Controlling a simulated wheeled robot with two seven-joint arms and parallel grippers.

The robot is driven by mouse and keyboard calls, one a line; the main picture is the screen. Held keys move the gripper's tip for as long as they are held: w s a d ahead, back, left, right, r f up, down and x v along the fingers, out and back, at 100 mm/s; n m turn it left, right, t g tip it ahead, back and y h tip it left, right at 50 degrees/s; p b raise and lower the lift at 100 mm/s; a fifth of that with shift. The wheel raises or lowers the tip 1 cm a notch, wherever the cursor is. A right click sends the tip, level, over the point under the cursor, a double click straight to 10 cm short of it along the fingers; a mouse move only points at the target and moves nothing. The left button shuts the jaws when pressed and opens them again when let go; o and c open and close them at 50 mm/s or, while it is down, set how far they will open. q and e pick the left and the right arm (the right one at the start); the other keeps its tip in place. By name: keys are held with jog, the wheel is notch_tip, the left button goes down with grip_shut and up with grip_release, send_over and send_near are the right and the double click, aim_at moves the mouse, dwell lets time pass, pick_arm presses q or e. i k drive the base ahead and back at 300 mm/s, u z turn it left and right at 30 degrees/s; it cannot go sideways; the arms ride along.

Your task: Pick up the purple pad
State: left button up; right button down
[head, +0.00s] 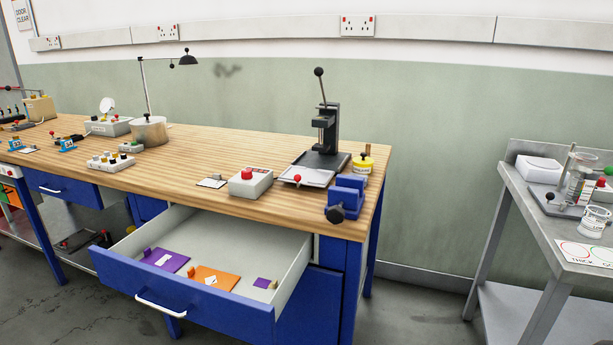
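An open blue drawer (200,308) under the wooden bench holds flat pads. A larger purple pad (175,262) lies at the left of the drawer, with a white mark and a small raised tab at its edge. An orange pad (228,281) lies beside it with a similar white mark. A smaller purple piece (261,282) with a pale, small block next to it lies at the right of the drawer. Neither of my grippers shows in the head view.
The wooden bench (225,158) carries a black lever press (327,130), a red-button box (250,183) and a blue vise (346,193) at its right end. A grey side table (540,215) stands at the right. Open floor lies between them.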

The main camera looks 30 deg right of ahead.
aim_at(160, 258)
jog(key=u, duration=0.3)
jog(key=k, duration=0.8)
jog(key=u, duration=1.55)
jog(key=i, duration=0.45)
jog(key=z, duration=0.55)
jog(key=i, duration=2.05)
jog(key=z, duration=0.75)
